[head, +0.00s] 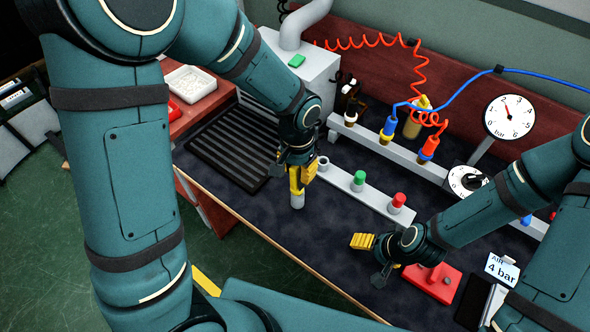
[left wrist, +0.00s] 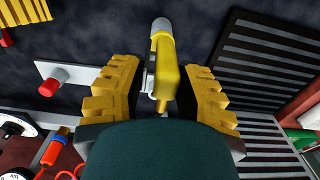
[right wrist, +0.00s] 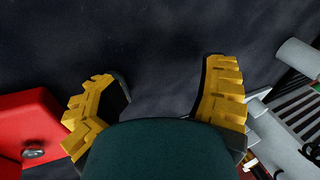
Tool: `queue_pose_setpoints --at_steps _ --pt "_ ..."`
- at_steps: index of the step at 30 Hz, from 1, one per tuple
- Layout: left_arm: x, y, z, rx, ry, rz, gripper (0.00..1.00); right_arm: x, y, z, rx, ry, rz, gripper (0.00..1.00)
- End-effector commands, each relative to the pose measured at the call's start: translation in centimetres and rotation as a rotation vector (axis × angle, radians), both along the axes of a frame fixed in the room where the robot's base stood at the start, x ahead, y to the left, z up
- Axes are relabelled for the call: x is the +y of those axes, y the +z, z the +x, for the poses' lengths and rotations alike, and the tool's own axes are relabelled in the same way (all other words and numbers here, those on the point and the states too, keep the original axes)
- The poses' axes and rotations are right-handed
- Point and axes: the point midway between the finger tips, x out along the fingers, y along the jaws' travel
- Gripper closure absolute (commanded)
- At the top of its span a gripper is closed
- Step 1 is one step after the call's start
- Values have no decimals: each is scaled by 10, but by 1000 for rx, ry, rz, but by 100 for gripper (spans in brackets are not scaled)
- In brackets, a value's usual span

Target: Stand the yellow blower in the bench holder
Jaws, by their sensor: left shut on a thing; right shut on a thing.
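The yellow blower (left wrist: 168,80) sits between the fingers of my left gripper (head: 301,178). Its grey round end (head: 297,200) points down above the dark mat. My right gripper (head: 372,258) is low over the mat, left of a red block (head: 446,288). In the right wrist view its fingers (right wrist: 158,95) stand apart and I see nothing between them. The red block shows there beside the left finger, with a round metal part on it. Which fixture is the bench holder is not clear; the red block may be it.
A grey rail (head: 378,200) with a grey socket, a green knob and a red knob lies behind the grippers. A gauge (head: 509,117) stands behind right. A black grille (head: 225,150) lies left.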

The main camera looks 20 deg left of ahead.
Motion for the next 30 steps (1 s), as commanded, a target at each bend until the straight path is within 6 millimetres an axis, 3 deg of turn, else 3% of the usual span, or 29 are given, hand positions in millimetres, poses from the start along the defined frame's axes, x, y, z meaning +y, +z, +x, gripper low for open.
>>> queue_pose_setpoints --at_steps 1,30 --pt "0 -1 0 -1 0 0 86 -6 -13 -5 27 -14 -9 53" --pt "0 38 0 -3 0 -1 86 -7 15 -8 37 -14 -12 53"
